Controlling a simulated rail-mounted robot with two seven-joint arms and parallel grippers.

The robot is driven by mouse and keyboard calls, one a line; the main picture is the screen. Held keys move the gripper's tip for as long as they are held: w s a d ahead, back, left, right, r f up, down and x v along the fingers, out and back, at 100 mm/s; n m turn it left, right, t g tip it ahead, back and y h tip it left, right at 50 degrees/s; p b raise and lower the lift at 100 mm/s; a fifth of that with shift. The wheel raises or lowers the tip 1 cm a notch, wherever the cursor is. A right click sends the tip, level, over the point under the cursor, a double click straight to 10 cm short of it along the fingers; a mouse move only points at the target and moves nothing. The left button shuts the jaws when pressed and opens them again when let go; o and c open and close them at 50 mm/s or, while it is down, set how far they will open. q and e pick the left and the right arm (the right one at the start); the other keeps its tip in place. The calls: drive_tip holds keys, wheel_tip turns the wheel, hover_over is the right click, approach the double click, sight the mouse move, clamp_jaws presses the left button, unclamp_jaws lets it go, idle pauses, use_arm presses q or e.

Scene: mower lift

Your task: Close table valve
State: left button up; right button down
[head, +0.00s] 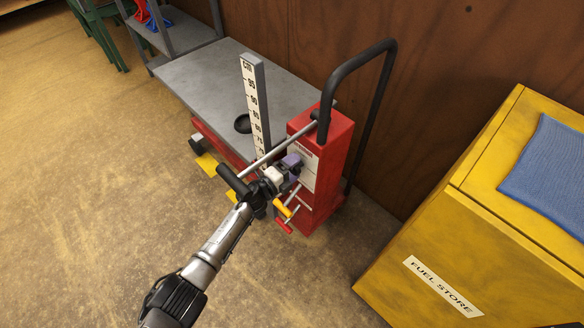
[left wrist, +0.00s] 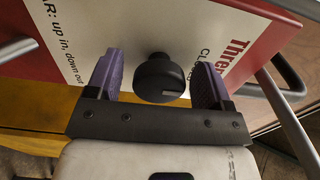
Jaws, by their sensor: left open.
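The lift table has a grey top (head: 205,85) and a red column (head: 335,135) with a white label panel. In the left wrist view, a round black valve knob (left wrist: 160,78) sticks out from the white label (left wrist: 200,38), on which part of "CLOSED" shows. My left gripper (head: 292,162) is at the front of the red column, and its open purple fingers (left wrist: 157,80) stand on either side of the knob. Gaps show between each finger and the knob, so neither appears to touch it. The knob is hidden behind my gripper in the head view.
A steel bar with a black grip (head: 234,183) crosses close to my left gripper. A yellow-tipped lever (head: 283,208) and a red-tipped lever (head: 284,226) sit just below. A black push handle (head: 372,110) rises behind the column. A yellow fuel store (head: 440,240) stands right.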

use_arm(q)
drive_tip(key=shift+a, duration=0.1)
drive_tip(key=p+v, duration=0.5)
drive_tip(key=v, duration=0.8)
drive_tip(key=shift+s+a+p, duration=0.2)
drive_tip(key=shift+s+p, duration=0.15)
drive_tip(key=shift+p, duration=0.05)
